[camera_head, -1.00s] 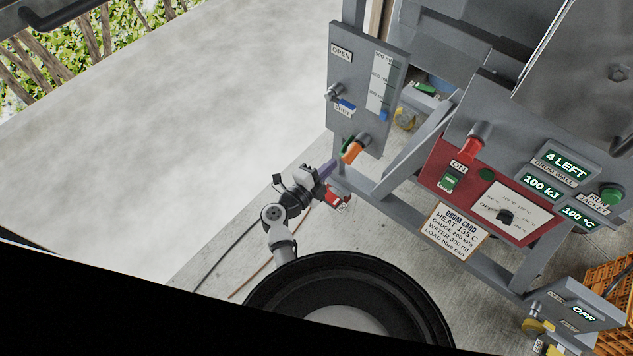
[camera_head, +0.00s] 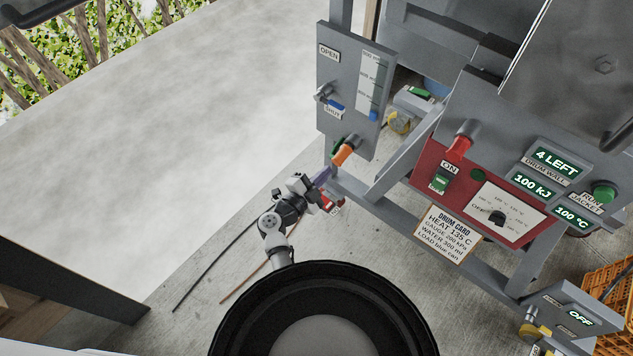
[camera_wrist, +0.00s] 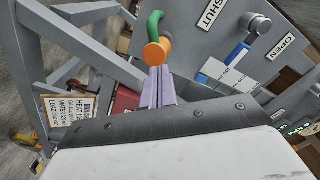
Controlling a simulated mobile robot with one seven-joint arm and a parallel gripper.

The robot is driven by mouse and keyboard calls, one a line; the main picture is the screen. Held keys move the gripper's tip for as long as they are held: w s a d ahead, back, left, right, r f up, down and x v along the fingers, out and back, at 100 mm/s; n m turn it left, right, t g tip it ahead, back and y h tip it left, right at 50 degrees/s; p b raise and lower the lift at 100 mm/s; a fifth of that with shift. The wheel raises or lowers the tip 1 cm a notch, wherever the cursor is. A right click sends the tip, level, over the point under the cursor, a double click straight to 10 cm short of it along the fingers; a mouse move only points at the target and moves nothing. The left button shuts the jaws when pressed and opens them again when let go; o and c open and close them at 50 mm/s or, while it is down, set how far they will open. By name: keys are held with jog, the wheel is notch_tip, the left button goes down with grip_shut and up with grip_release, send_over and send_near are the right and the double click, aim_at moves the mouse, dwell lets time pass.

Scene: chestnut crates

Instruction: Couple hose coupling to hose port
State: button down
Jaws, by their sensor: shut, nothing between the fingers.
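An orange coupling (camera_head: 343,155) is at the bottom of the grey valve panel (camera_head: 350,85), against a short grey stub that looks like the hose port (camera_head: 353,140). A green bent piece (camera_wrist: 155,22) joins the orange coupling (camera_wrist: 155,52) in the wrist view. I cannot tell whether coupling and port are locked together. My gripper (camera_head: 325,175) has purple fingers pointing at the coupling's near end. In the wrist view the fingers (camera_wrist: 158,85) are shut together with nothing between them. Their tips are at or very close to the orange end; contact is unclear.
A blue lever (camera_head: 335,105) sits between OPEN and SHUT labels. A grey frame carries a red control panel (camera_head: 440,200) and a drum card (camera_head: 442,232). A small red part (camera_head: 332,203) is just below my gripper. Open concrete floor (camera_head: 190,130) lies left.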

aim_at(336, 162)
jog(key=shift+b+x, duration=0.3)
jog(key=shift+x, duration=0.9)
jog(key=shift+w+d, duration=0.3)
jog(key=shift+w, duration=0.1)
jog(key=shift+r, duration=0.1)
